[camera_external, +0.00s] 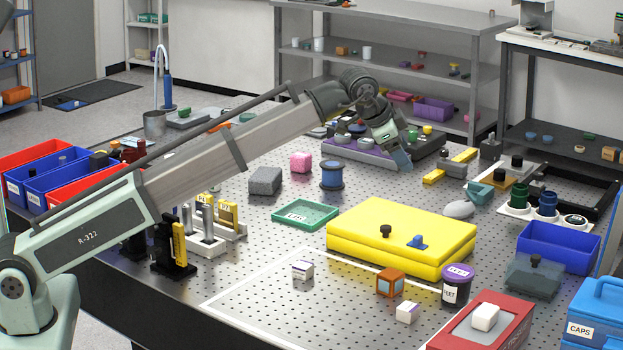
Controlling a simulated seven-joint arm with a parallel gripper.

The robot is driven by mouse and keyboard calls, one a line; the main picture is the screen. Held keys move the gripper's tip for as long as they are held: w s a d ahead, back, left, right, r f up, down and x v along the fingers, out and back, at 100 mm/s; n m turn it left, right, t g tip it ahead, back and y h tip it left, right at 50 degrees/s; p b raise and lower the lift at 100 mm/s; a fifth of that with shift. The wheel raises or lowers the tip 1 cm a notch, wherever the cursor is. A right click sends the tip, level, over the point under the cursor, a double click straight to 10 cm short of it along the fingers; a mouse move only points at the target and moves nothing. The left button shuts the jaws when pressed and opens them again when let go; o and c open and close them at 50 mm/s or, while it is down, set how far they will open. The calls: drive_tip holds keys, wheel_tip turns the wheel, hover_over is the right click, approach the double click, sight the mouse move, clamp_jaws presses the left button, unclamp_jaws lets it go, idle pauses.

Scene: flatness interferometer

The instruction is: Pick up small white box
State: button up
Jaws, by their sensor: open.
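Small white boxes show in several places. One with a purplish top edge (302,270) sits on the perforated table, inside the white outlined area. Another small white box (407,312) with a label-like mark sits on the table to the right, near the orange-brown cube. A plain white block (485,317) lies on top of the red box at the front right. My gripper (402,163) is open at the far side of the table, by the purple tray, well away from all of these. Its fingers are small and partly hidden in this view.
A yellow case (400,235) fills the middle, behind the small white boxes. An orange-brown cube (390,282), a dark jar with a purple lid (457,286) and the red box (482,335) stand near. A green tray (305,215) lies left. The front-left outlined area is mostly clear.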

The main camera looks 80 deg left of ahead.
drive_tip(key=s+a+f+n+g, duration=0.15)
drive_tip(key=s+a, duration=0.35)
drive_tip(key=a, duration=0.5)
drive_tip(key=s+a+f+n+g, duration=0.15)
drive_tip(key=s+a, duration=0.25)
drive_tip(key=a, duration=0.7)
drive_tip(key=s+a+f+n, duration=0.15)
drive_tip(key=s+a, duration=0.35)
drive_tip(key=a, duration=0.5)
drive_tip(key=s+a+f+n+g+h, duration=0.1)
drive_tip(key=s+a+f+n, duration=0.15)
drive_tip(key=s+a, duration=1)
drive_tip(key=s+a+f+n+g+h, duration=0.1)
drive_tip(key=s+a+n, duration=0.3)
drive_tip(key=s+a, duration=0.85)
drive_tip(key=f, duration=0.8)
drive_tip(key=shift+s+d, duration=0.1)
drive_tip(key=shift+s, duration=0.3)
drive_tip(key=shift+w+a+f, duration=0.1)
drive_tip(key=shift+a+f, duration=0.05)
drive_tip(key=shift+f, duration=0.75)
drive_tip(key=shift+w+a+f, duration=0.1)
drive_tip(key=shift+a+f, duration=0.05)
drive_tip(key=shift+f, duration=0.75)
drive_tip(key=shift+w+a+f, duration=0.1)
drive_tip(key=shift+a+f, duration=0.05)
drive_tip(key=shift+f, duration=0.75)
drive_tip(key=shift+c, duration=0.2)
drive_tip(key=c, duration=1.1)
